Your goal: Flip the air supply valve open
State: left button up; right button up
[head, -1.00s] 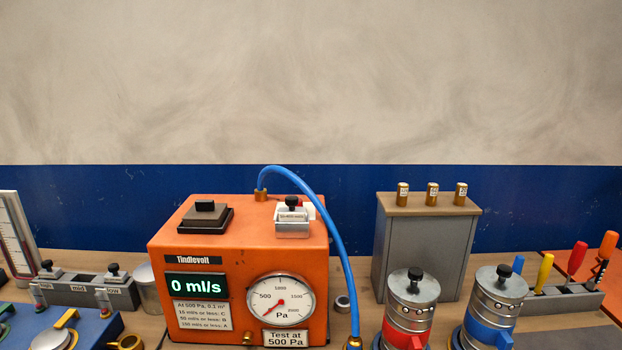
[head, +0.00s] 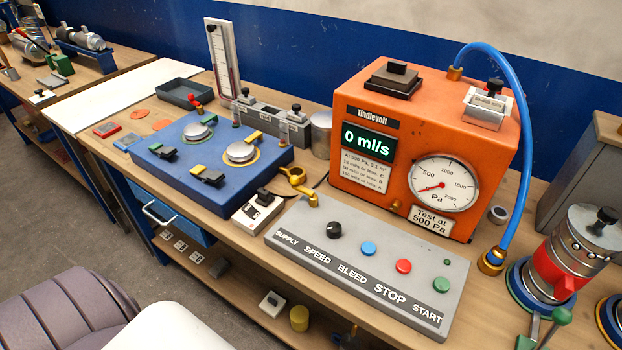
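The air supply valve is a brass fitting with a yellow lever (head: 298,181) at the back left corner of the grey control panel (head: 372,255), above the word SUPPLY. The lever slants from its round brass end down to the panel. The panel also carries a black speed knob (head: 334,230), a blue bleed button (head: 368,248), a red stop button (head: 403,266) and a green start button (head: 441,285). The orange tester (head: 420,125) behind shows 0 ml/s, and its dial needle points low on the left. Neither of my grippers is in view.
A blue hose (head: 524,135) arches from the tester to a brass fitting on the bench. A small white switch box (head: 257,211) stands left of the valve, beside a blue fixture box (head: 210,157). A red-banded metal cylinder (head: 577,252) stands at right.

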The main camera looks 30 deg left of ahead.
aim_at(294, 181)
jog(key=u, duration=2.15)
jog(key=k+j+u, duration=0.1)
jog(key=k+j, duration=0.2)
jog(key=k, duration=0.2)
